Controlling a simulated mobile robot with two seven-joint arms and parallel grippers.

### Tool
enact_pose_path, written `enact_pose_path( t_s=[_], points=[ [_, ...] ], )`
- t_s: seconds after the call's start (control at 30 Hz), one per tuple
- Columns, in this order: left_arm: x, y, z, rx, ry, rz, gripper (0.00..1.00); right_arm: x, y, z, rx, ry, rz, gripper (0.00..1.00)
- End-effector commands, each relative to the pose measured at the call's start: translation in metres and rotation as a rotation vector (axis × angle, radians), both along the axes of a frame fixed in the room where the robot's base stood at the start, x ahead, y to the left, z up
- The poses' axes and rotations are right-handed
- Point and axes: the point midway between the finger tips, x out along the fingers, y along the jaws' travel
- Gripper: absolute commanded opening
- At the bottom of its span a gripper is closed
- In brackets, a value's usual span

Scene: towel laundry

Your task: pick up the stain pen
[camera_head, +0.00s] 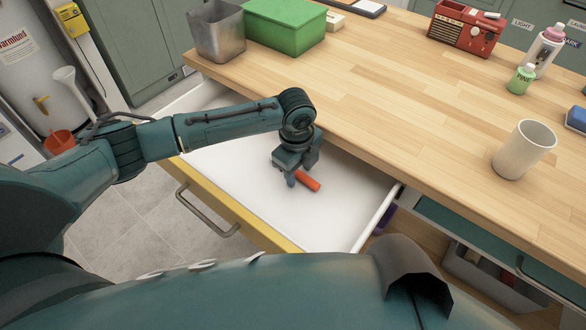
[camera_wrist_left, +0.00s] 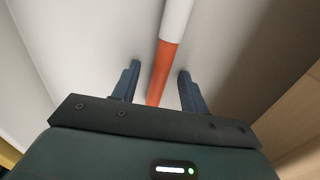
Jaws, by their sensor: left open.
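The stain pen (camera_head: 309,181) lies in the open drawer (camera_head: 235,190). Its orange part shows in the head view, partly hidden by my left gripper (camera_head: 297,180). In the left wrist view the pen (camera_wrist_left: 162,75) is orange at the near end and white at the far end. My left gripper (camera_wrist_left: 157,87) is open, with one finger on each side of the orange part. A gap shows between the pen and each finger. I cannot tell how high the fingertips are above the drawer floor. My right gripper is not in view.
The wooden counter (camera_head: 400,100) overhangs the drawer's back. A metal bin (camera_head: 217,32) and a green box (camera_head: 284,24) stand at its back left. A cup (camera_head: 523,150) stands at the right. The white drawer floor around the pen is clear.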

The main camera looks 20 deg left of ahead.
Motion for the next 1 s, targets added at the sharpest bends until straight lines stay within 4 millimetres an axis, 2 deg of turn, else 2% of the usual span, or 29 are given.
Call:
enact_pose_path(
  t_s=[0.17, 0.67, 1.0],
  points=[
    [0.0, -0.0001, 0.0002, 0.0, 0.0, 0.0, 0.42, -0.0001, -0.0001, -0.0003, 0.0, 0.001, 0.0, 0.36],
    [0.0002, 0.0, 0.0006, 0.0, 0.0, 0.0, 0.01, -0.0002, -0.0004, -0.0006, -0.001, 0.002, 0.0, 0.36],
    [0.0006, -0.0001, 0.0053, -0.001, -0.002, 0.0, 0.0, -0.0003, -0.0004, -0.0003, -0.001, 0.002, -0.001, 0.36]
  ],
)
